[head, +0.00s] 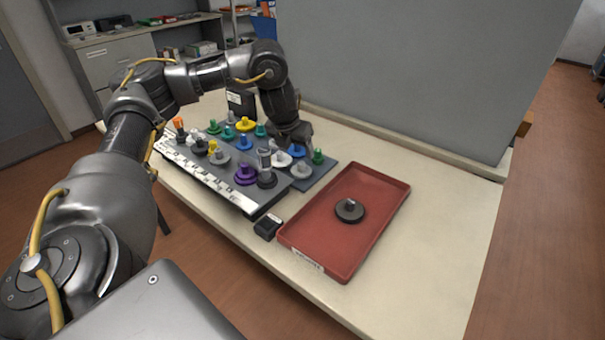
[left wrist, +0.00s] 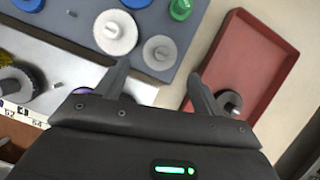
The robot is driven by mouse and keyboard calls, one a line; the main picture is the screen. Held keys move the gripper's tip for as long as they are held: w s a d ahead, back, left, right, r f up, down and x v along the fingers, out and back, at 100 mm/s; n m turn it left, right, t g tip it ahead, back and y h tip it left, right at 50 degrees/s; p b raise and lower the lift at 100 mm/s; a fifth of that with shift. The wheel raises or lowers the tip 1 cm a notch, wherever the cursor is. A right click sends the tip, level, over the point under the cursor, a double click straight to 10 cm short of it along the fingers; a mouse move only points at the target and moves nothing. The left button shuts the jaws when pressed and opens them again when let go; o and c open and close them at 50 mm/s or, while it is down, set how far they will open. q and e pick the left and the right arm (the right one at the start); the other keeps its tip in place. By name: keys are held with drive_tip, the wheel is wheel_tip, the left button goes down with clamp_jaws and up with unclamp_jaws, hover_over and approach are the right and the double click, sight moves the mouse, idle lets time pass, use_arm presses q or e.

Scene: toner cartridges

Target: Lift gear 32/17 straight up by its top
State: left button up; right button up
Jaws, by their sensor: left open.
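I cannot tell which gear is gear 32/17; no gear shows a readable number. My left gripper (head: 290,141) is open and empty above the right end of the gear board. In the left wrist view its fingertips (left wrist: 158,73) are spread, with a light grey gear (left wrist: 159,52) just beyond the gap. That grey gear also shows in the head view (head: 301,170). A larger white gear (left wrist: 115,32) sits beside it, partly under my gripper in the head view (head: 281,158). A dark gear (head: 349,210) lies in the red tray. My right gripper is not in view.
The red tray (head: 393,203) stands right of the blue-grey mat (head: 322,178). A small black block (head: 267,227) stands by the tray. A grey panel (head: 420,80) closes off the back.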

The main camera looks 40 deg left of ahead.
sight(300, 163)
use_arm(q)
drive_tip(key=x, duration=0.4)
drive_tip(key=shift+r, duration=0.1)
drive_tip(key=shift+x, duration=2.5)
drive_tip(key=shift+d, duration=0.1)
drive_tip(key=c, duration=0.8)
